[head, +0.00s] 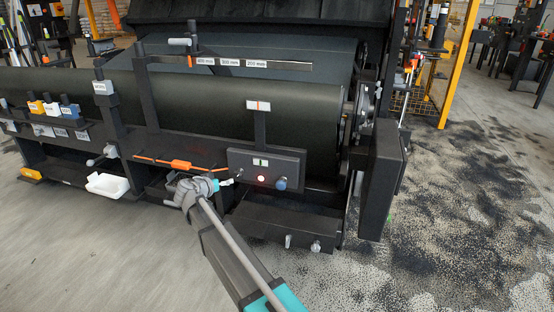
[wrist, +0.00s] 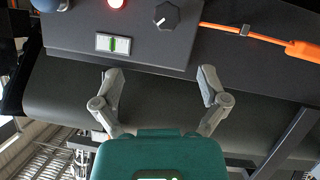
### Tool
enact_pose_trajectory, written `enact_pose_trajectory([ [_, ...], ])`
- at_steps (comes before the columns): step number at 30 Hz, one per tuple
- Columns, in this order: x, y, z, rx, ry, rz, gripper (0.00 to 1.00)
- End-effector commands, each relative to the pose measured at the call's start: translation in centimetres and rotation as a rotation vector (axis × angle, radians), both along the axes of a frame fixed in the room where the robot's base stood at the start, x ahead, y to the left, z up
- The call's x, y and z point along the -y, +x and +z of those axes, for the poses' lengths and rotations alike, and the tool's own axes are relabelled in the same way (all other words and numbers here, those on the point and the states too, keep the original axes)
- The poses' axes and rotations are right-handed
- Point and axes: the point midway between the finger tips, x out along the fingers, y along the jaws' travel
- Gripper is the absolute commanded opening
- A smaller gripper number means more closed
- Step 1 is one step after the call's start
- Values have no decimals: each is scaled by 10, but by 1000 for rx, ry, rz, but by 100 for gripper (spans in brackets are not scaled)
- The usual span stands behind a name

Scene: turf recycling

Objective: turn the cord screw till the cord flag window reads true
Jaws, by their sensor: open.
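A dark panel (head: 291,160) on the front of the machine carries a small black knob with a white pointer line, which looks like the cord screw (wrist: 166,15). Beside it in the wrist view is a white-framed window (wrist: 113,44) with a green upright bar near its middle; it also shows on the panel in the head view (head: 260,162). I cannot tell surely that this is the cord flag window. An orange cord (wrist: 240,31) runs to the panel beside the knob. My gripper (wrist: 160,75) is open and empty, its fingertips apart from the knob. In the head view my gripper (head: 228,182) is at the panel's left end.
A red lamp (head: 261,178) and a blue knob (head: 281,183) sit on the same panel. A second window (head: 258,105) with a red mark stands on a post above. A big dark roller (head: 220,105) lies behind. A white tray (head: 107,185) is left; open floor lies in front.

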Motion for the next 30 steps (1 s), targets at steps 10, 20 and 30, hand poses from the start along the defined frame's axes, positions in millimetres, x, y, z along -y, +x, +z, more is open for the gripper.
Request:
enact_pose_trajectory([
  [10,37,-9,24,-75,-2,-36,93],
  [20,68,-20,41,-147,-1,-63,93],
  [30,98,-32,59,-221,2,-86,93],
])
